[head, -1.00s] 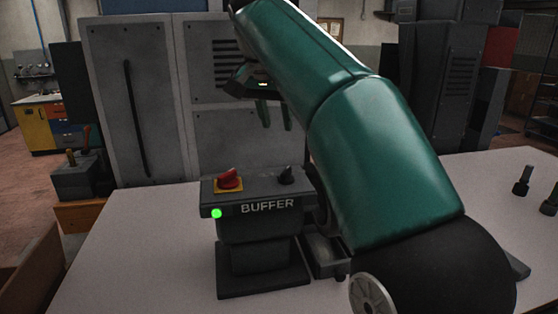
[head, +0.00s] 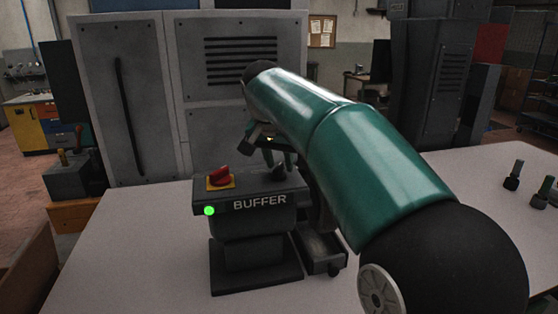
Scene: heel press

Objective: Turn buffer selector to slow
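The buffer unit (head: 252,222) is a dark grey box on a pedestal, with the label BUFFER and a lit green lamp (head: 209,211) on its front. On its top are a red switch on a yellow plate (head: 220,177) at the left and a small black selector knob (head: 279,173) at the right. My gripper (head: 279,160) points down just above the black knob, with its two greenish fingers apart. The fingers partly overlap the knob's area in the picture; I cannot tell whether they touch it. The knob's pointer direction and any markings are too small to read.
My green arm covers the area right of the unit. A small dark metal part (head: 322,252) sits beside the unit. Dark bolt-like pieces (head: 513,176) stand at the table's right. A tall grey cabinet (head: 125,95) stands behind. The white table (head: 130,240) is clear at the left.

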